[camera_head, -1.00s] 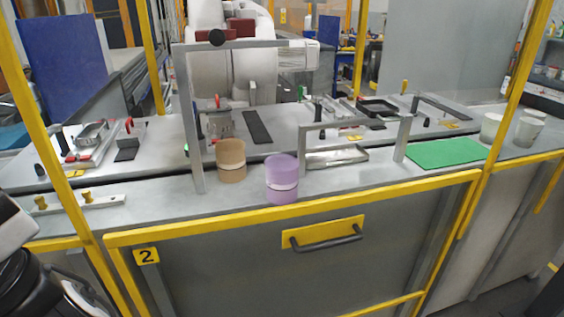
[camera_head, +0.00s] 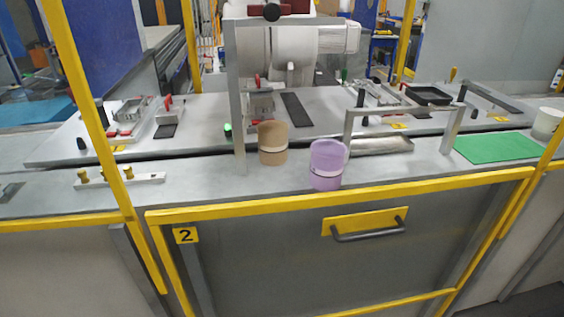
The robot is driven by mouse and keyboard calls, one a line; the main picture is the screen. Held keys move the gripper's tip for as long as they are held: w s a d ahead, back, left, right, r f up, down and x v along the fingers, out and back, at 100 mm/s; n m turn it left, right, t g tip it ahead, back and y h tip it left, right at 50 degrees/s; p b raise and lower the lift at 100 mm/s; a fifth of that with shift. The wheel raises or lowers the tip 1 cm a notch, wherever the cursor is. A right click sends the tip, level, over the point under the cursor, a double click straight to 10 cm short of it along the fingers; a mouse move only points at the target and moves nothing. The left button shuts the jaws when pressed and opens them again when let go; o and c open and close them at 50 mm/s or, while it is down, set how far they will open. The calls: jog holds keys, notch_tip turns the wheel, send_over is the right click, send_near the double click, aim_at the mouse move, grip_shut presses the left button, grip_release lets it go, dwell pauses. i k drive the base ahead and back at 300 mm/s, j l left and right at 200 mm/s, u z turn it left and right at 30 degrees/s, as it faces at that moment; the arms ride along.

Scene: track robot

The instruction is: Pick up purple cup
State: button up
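The purple cup (camera_head: 327,165) stands upright on the grey worktop (camera_head: 205,188), near its front edge, with a pale band around its middle. A tan cup (camera_head: 273,143) with a similar pale band stands to its left and slightly farther back, apart from it. My gripper is not in view. Nothing is touching the purple cup from the front.
A metal tray (camera_head: 380,146) and green mat (camera_head: 497,147) lie to the right. A yellow rail (camera_head: 340,200) runs along the front, with yellow posts (camera_head: 90,95) at the sides.

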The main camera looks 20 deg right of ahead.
aim_at(327, 162)
jog(key=i+l+u, duration=0.1)
jog(key=l+u, duration=0.2)
jog(key=l, duration=0.15)
jog(key=l+u, duration=0.3)
jog(key=l, duration=0.15)
jog(key=l+u, duration=0.25)
jog(key=l, duration=1.7)
jog(key=k, duration=0.05)
